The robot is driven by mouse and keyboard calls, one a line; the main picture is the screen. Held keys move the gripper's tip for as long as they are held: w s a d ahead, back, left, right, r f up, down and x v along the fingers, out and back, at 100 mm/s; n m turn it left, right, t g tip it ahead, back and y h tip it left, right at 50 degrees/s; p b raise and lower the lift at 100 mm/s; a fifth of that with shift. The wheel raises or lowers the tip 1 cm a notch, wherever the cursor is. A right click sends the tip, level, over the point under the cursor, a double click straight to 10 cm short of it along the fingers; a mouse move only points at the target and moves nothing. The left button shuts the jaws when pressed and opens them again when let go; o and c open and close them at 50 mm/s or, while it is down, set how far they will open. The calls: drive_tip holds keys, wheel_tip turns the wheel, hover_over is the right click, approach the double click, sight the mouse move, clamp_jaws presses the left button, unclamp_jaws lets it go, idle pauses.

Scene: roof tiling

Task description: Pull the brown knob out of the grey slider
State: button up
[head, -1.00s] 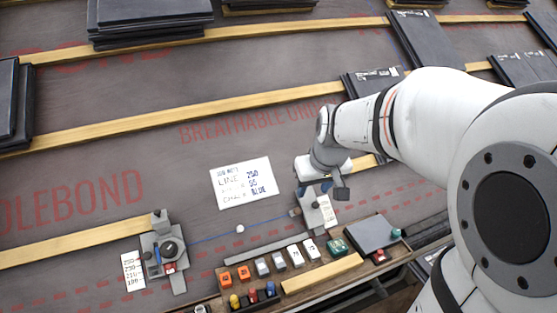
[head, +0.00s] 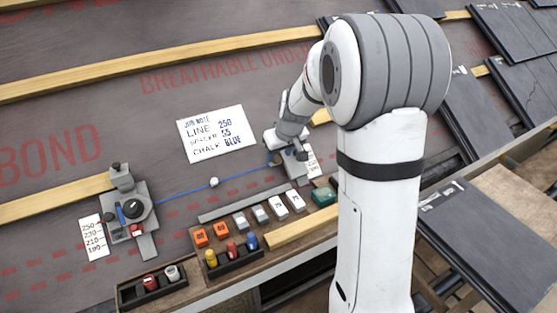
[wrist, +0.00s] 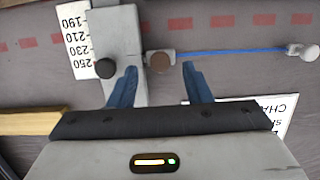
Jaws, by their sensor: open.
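In the wrist view the brown knob (wrist: 159,63) is a small round disc on a narrow grey tab at the right side of the grey slider (wrist: 118,40). My gripper (wrist: 159,69) is open, its two blue fingers apart, with the knob between and level with the fingertips. I cannot tell whether the fingers are down around it or above it. The left finger overlaps the slider. A black knob (wrist: 105,68) sits on the slider beside that finger. In the head view my gripper (head: 289,151) is over the right-hand slider (head: 299,175); the brown knob is not clear there.
A number strip (wrist: 76,42) lies beside the slider. A blue line (wrist: 230,51) runs from the tab towards a white bead (wrist: 305,52).

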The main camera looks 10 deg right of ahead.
sight(278, 160)
drive_tip(key=shift+x, duration=1.15)
clamp_jaws()
